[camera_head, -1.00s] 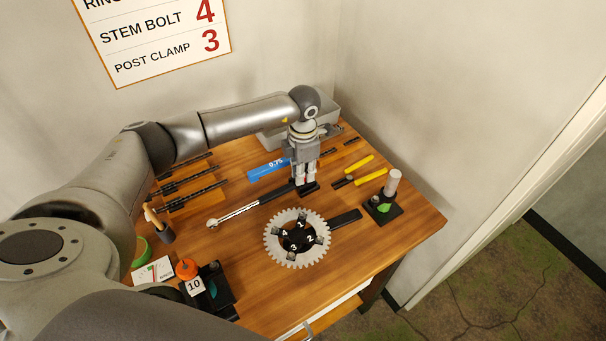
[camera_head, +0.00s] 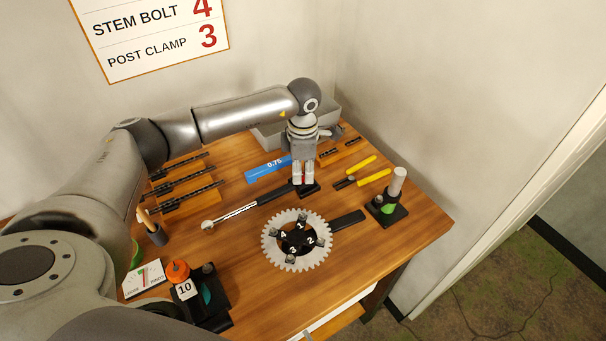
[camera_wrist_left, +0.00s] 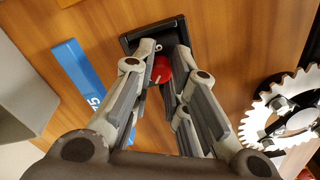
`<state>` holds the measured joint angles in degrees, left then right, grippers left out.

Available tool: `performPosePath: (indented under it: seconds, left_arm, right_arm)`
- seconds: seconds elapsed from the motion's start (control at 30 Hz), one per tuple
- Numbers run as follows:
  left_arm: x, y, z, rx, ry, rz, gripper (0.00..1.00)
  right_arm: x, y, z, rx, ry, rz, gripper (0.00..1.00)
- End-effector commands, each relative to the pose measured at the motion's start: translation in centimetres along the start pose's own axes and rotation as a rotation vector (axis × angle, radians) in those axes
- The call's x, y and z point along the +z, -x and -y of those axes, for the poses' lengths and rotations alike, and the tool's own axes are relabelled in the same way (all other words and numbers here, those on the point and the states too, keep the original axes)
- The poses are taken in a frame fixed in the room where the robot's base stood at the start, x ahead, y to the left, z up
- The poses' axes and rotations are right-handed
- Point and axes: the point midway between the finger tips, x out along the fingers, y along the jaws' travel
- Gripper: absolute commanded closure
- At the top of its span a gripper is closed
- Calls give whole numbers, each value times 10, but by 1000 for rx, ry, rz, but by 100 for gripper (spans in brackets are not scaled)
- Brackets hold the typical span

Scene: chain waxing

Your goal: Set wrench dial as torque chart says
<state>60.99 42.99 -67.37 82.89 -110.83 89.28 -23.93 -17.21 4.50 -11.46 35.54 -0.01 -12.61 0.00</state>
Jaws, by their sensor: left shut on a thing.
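The torque chart (camera_head: 150,45) hangs on the wall, cut off at the top; it reads STEM BOLT 4 and POST CLAMP 3. The torque wrench (camera_head: 237,212) lies on the bench, with a silver shaft and a black handle leading toward a black block (camera_wrist_left: 133,38). A red dial (camera_wrist_left: 162,68) sits by this block, between my left fingertips. My left gripper (camera_head: 303,181) points down and is shut on the red dial; the fingers partly hide it, and its setting cannot be read. My right gripper is not in view.
A toothed chainring (camera_head: 270,250) with numbered bolts lies in front of the wrench. A blue 0.75 tool (camera_head: 262,170), yellow-handled pliers (camera_head: 373,177) and a stand with a grey post (camera_head: 397,184) are nearby. An orange-topped item labelled 10 (camera_head: 177,270) stands front left. The bench's right front is clear.

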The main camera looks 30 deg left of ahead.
Motion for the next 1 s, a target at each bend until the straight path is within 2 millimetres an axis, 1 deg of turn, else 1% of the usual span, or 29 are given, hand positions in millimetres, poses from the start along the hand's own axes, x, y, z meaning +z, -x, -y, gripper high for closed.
performPosePath:
  seconds: [0.03, 0.3, 1.0]
  left_arm:
    - [0, -2, -1, 2, -15, 1, 100]
    - [0, -2, -1, 2, -104, 0, 100]
    - [0, -1, -1, 2, -315, 1, 100]
  right_arm:
    - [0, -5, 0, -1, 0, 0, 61]
    - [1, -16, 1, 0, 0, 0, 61]
    - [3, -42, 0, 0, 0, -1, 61]
